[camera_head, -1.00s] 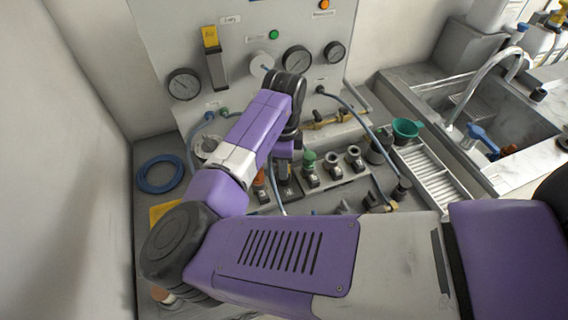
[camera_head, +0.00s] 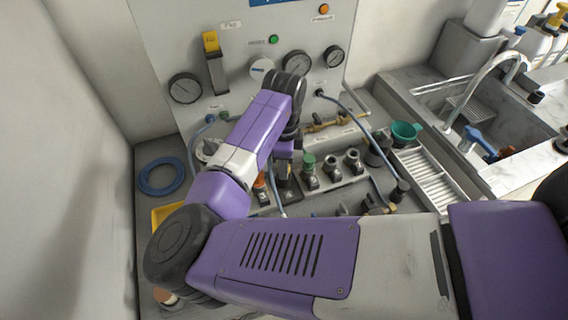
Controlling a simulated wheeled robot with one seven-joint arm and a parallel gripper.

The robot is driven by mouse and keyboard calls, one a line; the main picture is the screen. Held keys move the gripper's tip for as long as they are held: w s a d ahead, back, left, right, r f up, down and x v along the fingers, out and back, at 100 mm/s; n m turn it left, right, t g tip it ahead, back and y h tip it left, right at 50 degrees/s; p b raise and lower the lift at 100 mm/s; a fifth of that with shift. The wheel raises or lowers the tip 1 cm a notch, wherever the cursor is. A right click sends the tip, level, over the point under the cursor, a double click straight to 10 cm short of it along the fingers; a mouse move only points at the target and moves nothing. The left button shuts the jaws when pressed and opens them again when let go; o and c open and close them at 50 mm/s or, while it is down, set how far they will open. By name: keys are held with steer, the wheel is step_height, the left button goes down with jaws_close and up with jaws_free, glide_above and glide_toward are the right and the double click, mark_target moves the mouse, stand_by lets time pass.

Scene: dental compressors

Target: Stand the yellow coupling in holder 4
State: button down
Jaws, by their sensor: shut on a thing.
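My gripper (camera_head: 284,172) points down over the row of holders at the bench's middle, partly hidden by my own wrist. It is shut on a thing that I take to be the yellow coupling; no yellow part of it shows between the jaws. The holder row (camera_head: 322,183) runs from lower left to upper right. An orange-topped fitting (camera_head: 260,188) stands left of my gripper. A green-topped fitting (camera_head: 309,165) and two grey metal fittings (camera_head: 332,163) (camera_head: 353,158) stand to its right. The holder numbers are too small to read.
A panel with gauges (camera_head: 185,88) rises behind the row. Blue hoses (camera_head: 355,118) hang close to the arm. A blue hose coil (camera_head: 161,176) and a yellow tray (camera_head: 165,213) lie at the left. A green funnel (camera_head: 406,130), white rack (camera_head: 430,178) and sink (camera_head: 490,120) are at the right.

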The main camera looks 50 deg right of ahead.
steer(key=shift+f, duration=0.2)
stand_by(0.3)
steer(key=shift+f+b, duration=0.5)
steer(key=c, duration=0.9)
jaws_free()
steer(key=shift+c, duration=0.2)
steer(key=shift+r+b, duration=0.4)
steer(key=shift+r, duration=3.5)
